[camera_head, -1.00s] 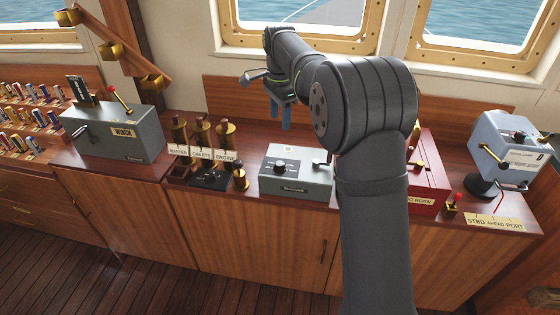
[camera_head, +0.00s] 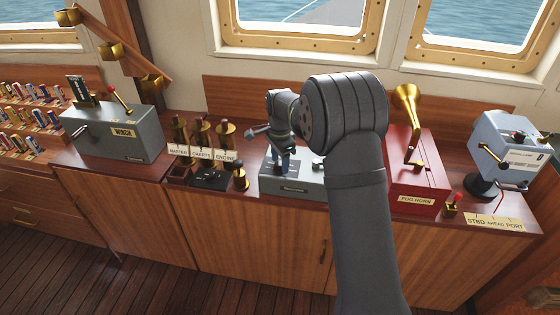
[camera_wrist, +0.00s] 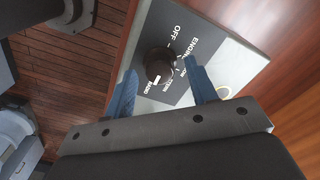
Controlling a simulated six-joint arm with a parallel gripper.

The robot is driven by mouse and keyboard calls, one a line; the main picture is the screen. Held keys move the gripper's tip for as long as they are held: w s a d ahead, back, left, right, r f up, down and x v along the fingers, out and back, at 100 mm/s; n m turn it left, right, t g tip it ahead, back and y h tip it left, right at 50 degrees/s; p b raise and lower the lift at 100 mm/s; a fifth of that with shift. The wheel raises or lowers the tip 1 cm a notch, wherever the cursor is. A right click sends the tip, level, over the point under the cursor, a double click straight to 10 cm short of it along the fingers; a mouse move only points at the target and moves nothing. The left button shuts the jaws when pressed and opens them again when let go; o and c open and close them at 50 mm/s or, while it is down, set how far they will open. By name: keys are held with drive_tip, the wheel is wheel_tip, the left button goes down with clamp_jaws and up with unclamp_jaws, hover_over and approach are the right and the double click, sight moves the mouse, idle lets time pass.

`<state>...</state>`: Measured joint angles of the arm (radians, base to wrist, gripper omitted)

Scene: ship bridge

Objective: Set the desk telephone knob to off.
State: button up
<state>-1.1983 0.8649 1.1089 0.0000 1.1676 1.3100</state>
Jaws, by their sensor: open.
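The desk telephone (camera_head: 308,184) is a light grey box in the middle of the counter in the head view, partly hidden by my gripper (camera_head: 281,164). In the wrist view its knob (camera_wrist: 157,62) is round and dark on a grey dial panel (camera_wrist: 176,36) with white lettering. OFF and ENGINE can be read toward the top, RADIO below the knob. The knob's white mark lies on the RADIO side. My gripper (camera_wrist: 163,76) is open, with one blue finger on each side of the knob. I cannot tell whether the fingers touch it.
The red fog horn box (camera_head: 418,180) with a brass horn stands right of the telephone. A grey winch box (camera_head: 115,133) is farther left, a grey-blue device (camera_head: 505,145) far right.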

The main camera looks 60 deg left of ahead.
drive_tip(key=shift+f, duration=0.2)
drive_tip(key=shift+c, duration=0.2)
drive_tip(key=c, duration=0.9)
drive_tip(key=shift+c, duration=0.2)
